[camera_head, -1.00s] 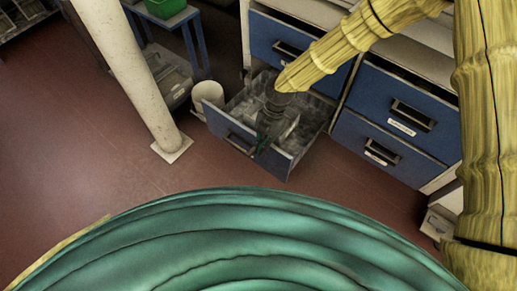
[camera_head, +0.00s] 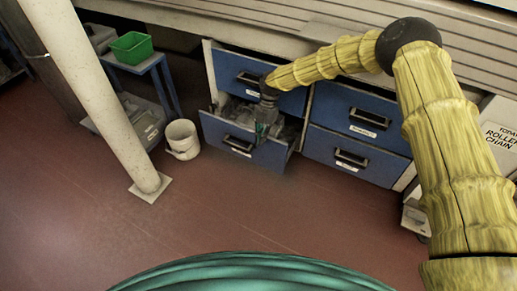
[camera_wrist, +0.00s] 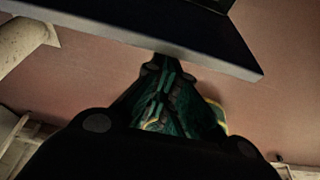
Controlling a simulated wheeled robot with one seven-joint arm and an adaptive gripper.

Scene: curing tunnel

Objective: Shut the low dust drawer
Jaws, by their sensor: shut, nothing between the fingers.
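The low dust drawer (camera_head: 225,143) is the lower left blue-fronted drawer in the head view. It stands pulled out, with its grey inside partly visible behind the front. My gripper (camera_head: 262,132) points down at the drawer's right half, its green fingertips overlapping the front panel in the picture. In the wrist view my gripper (camera_wrist: 163,75) is shut and empty. Its fingertips lie by the edge of a dark slab, seemingly the drawer front (camera_wrist: 215,52). I cannot tell whether they touch it. The drawer's handle (camera_head: 238,143) shows left of my gripper.
A white bucket (camera_head: 182,139) stands on the floor left of the drawer. A pale post (camera_head: 95,90) and a blue stand with a green bin (camera_head: 131,48) are farther left. Closed drawers (camera_head: 355,150) are at the right. The red floor in front is clear.

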